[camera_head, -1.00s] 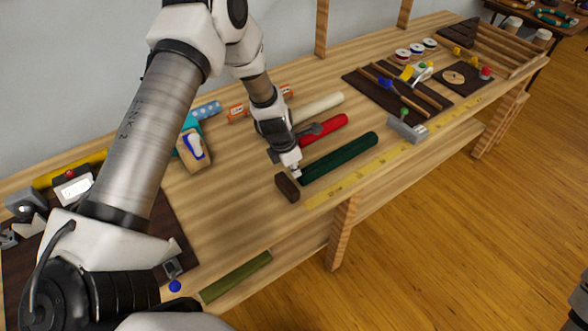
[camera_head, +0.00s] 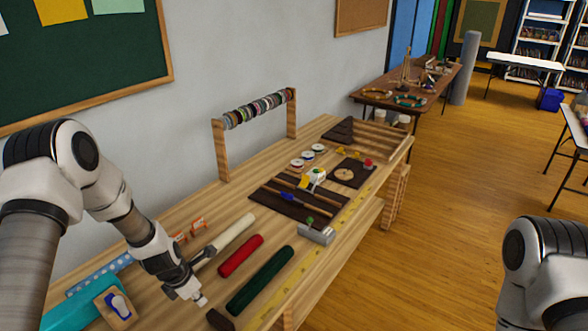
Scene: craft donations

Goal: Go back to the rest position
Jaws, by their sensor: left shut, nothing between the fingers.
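My left gripper (camera_head: 201,302) is at the lower left in the head view, above the wooden workbench (camera_head: 200,205). It is shut and empty. Its tips are just left of the near end of a dark green roll (camera_head: 262,280). A dark brown block (camera_head: 220,320), partly cut off by the bottom edge, is just below and right of the tips. A part of my right arm (camera_head: 545,270) shows at the lower right, but its gripper is out of view.
A red roll (camera_head: 241,256) and a cream roll (camera_head: 230,236) lie beside the green one. A dark tool mat (camera_head: 270,202) and a spool rack (camera_head: 219,150) are farther back. The wooden floor (camera_head: 430,240) at right is open.

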